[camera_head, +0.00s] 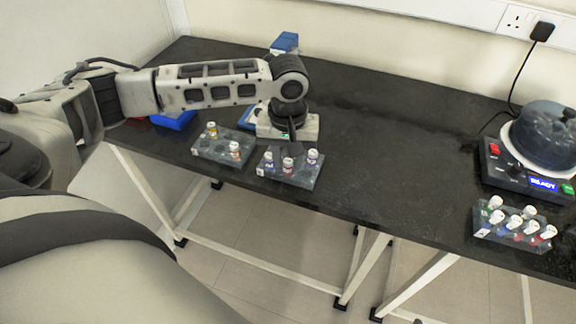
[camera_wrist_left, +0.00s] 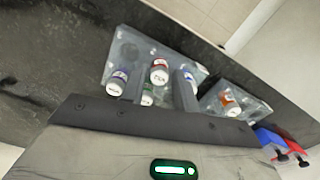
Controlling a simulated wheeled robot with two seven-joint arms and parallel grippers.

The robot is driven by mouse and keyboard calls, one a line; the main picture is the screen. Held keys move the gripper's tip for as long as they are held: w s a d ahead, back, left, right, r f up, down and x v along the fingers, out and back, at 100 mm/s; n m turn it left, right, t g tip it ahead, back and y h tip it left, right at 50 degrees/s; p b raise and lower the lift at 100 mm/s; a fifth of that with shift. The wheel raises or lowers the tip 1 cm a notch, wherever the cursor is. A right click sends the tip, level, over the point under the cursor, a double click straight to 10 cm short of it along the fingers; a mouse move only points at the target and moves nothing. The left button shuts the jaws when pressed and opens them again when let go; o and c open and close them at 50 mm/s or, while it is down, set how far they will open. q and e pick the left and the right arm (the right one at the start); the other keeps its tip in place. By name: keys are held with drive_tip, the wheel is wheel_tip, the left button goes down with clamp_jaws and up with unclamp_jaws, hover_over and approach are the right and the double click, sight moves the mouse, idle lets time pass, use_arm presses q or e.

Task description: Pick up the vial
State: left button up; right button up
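My left gripper (camera_head: 292,132) points down over the front rack (camera_head: 308,181), which holds several vials with white caps. In the head view, a blue-marked vial (camera_head: 268,161), a red-marked vial (camera_head: 288,164) and another blue-marked vial (camera_head: 312,157) show in it. In the left wrist view, my left gripper (camera_wrist_left: 160,86) has its fingers apart. The red-marked vial (camera_wrist_left: 159,72) appears between them, a blue-marked vial (camera_wrist_left: 116,83) just outside the left finger, and another white cap (camera_wrist_left: 147,99) low between the fingers. I cannot tell whether any finger touches a vial. My right gripper is out of view.
A second rack (camera_head: 209,151) with vials stands to the left, near the table's front edge. A third, fuller rack (camera_head: 482,231) stands at the right, before a device with a round dark lid (camera_head: 545,133). The dark table (camera_head: 400,150) is clear in the middle.

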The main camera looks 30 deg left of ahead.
use_arm(q)
clamp_jaws()
drive_tip(key=shift+r, duration=0.15)
